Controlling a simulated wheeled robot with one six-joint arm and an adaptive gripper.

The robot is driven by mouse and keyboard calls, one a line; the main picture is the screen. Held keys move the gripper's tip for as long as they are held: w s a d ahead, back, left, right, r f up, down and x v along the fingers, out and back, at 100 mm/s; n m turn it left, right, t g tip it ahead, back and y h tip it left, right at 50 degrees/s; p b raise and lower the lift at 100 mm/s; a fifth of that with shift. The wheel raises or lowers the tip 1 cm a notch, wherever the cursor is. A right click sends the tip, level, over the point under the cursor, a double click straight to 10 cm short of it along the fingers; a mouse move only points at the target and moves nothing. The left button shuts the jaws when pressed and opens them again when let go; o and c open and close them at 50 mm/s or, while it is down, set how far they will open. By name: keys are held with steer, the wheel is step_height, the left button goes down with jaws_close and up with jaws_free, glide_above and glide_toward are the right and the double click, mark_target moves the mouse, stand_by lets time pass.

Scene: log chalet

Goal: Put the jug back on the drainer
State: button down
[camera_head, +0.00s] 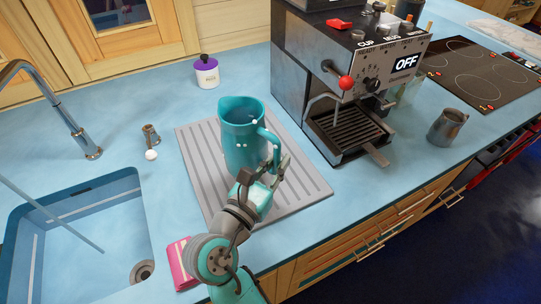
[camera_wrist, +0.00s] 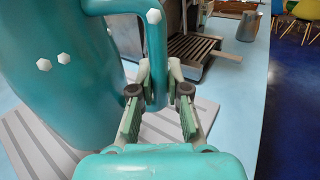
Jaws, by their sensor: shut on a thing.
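The teal jug (camera_head: 242,135) is upright over the grey ribbed drainer (camera_head: 198,170) in the head view. I cannot tell for sure whether its base touches the drainer. My gripper (camera_head: 262,172) is at the jug's right side, by its handle (camera_head: 271,145). In the wrist view the jug body (camera_wrist: 55,70) fills the left, and my gripper (camera_wrist: 158,98) has its fingers around the lower part of the handle, shut on it. The drainer (camera_wrist: 195,122) shows below. The jug's far side is hidden.
An espresso machine (camera_head: 310,75) stands right of the drainer. The sink (camera_head: 75,240) and tap (camera_head: 85,140) are at left. A white jar with a purple lid (camera_head: 206,74) is behind. A pink cloth (camera_head: 183,262) lies at the front edge. A metal pitcher (camera_head: 446,127) stands at right.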

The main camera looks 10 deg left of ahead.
steer(key=shift+f, duration=3.05)
steer(key=c, duration=1.2)
jaws_free()
steer(key=shift+f, duration=0.15)
steer(key=shift+o, duration=0.2)
